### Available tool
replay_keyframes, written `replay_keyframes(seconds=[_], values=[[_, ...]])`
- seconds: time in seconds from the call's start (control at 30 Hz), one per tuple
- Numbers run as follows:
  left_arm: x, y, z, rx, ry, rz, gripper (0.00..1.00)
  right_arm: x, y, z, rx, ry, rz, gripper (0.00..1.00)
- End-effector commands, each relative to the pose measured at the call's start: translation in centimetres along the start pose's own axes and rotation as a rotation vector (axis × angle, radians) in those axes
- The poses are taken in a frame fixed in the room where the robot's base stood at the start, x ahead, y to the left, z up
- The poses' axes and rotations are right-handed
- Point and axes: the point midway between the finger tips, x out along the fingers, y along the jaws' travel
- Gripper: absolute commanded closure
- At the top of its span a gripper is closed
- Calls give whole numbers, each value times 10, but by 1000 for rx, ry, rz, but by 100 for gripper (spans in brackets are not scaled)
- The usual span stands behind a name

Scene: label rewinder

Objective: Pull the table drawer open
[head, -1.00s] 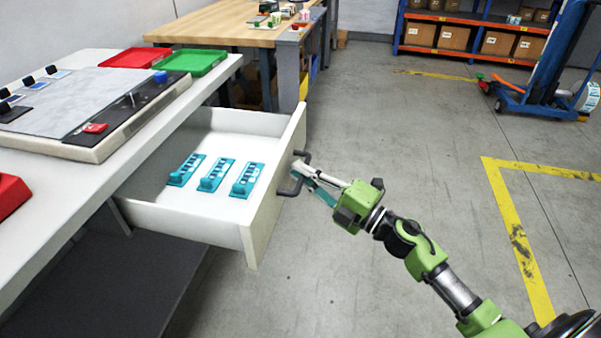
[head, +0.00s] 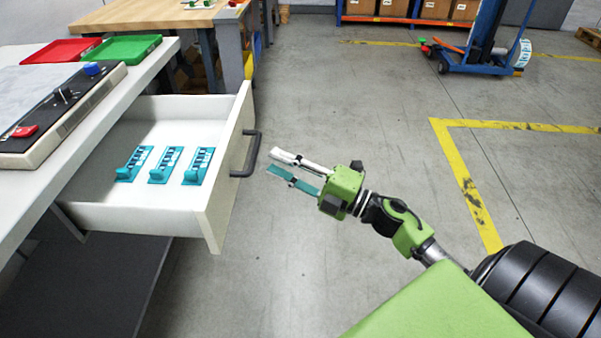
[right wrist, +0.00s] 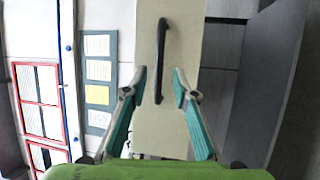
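The white table drawer (head: 228,165) stands well out from under the white table (head: 60,175) in the head view. Its dark handle (head: 246,155) is on the front panel, and the handle also shows in the right wrist view (right wrist: 161,60). Several teal parts with dark and white markings, one of them at the right (head: 198,167), lie on the drawer floor. My right gripper (head: 272,162) is open and empty, just right of the handle and apart from it. In the right wrist view its two fingers (right wrist: 158,80) are spread, with the handle ahead between them. My left gripper is not in view.
A machine panel (head: 75,115), a red tray (head: 60,50) and a green tray (head: 123,48) are on the table. A wooden workbench (head: 150,14) stands behind. The grey floor right of the drawer is clear up to the yellow line (head: 470,180).

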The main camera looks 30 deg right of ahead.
Motion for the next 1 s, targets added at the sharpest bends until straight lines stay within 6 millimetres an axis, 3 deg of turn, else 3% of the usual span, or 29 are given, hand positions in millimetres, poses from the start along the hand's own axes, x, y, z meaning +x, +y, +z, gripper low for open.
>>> replay_keyframes(seconds=[0.1,0.33,1.0], values=[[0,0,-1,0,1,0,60,-22,-1,0,2,-2,-3,74],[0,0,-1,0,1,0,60,-47,0,0,0,0,-1,74],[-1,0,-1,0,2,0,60,-52,0,0,3,-4,1,74]])
